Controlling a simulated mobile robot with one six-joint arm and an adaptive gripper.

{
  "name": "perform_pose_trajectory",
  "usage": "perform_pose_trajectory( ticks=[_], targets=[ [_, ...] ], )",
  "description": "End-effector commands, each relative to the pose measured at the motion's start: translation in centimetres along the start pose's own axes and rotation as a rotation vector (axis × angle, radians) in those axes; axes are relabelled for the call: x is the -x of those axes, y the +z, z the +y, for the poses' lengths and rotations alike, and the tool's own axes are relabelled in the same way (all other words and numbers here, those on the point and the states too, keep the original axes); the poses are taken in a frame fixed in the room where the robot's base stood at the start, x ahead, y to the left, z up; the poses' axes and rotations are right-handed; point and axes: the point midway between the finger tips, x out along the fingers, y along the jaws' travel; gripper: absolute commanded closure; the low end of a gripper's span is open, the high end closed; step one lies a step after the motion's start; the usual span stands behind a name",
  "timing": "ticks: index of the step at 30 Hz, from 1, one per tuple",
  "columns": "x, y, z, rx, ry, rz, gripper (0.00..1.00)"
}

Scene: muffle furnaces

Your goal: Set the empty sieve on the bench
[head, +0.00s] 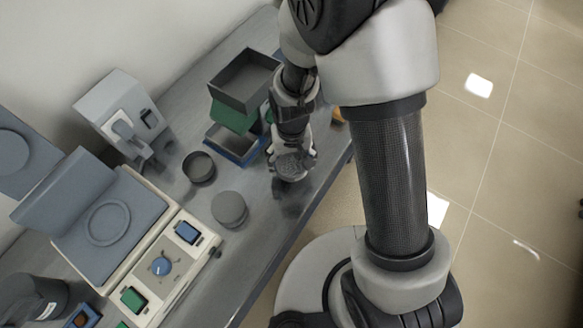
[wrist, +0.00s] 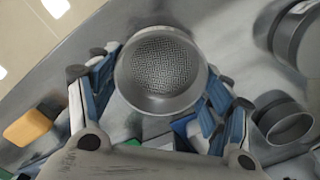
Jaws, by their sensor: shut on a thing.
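My gripper (wrist: 160,88) is shut on the sieve (wrist: 160,72), a round grey metal ring with a mesh floor, seen from above in the wrist view. The blue-padded fingers sit on either side of its rim. No material shows on the mesh. In the head view my gripper (head: 290,150) holds the sieve (head: 293,166) over the front part of the grey bench (head: 262,228). A dark shadow lies on the bench below it. Whether the sieve touches the bench I cannot tell.
An open round dark pan (head: 199,167) and a flat-topped grey cylinder (head: 229,208) stand left of the sieve. Stacked grey, green and blue boxes (head: 243,82) stand behind. The bench's front edge is close on the right.

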Motion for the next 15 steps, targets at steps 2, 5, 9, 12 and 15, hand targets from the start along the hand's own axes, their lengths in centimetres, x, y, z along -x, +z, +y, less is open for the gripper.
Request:
perform_pose_trajectory(
  ticks=[2,5,9,12,15],
  targets=[
    [-0.9,0.0,0.0,0.000,0.000,-0.001,0.54],
    [-2.6,0.1,0.0,0.000,0.001,-0.004,0.54],
    [-4.2,0.1,0.0,0.000,0.000,-0.002,0.54],
    [-4.0,0.0,0.0,0.000,0.000,0.001,0.54],
    [-4.0,0.0,0.0,0.000,0.000,0.001,0.54]
  ],
)
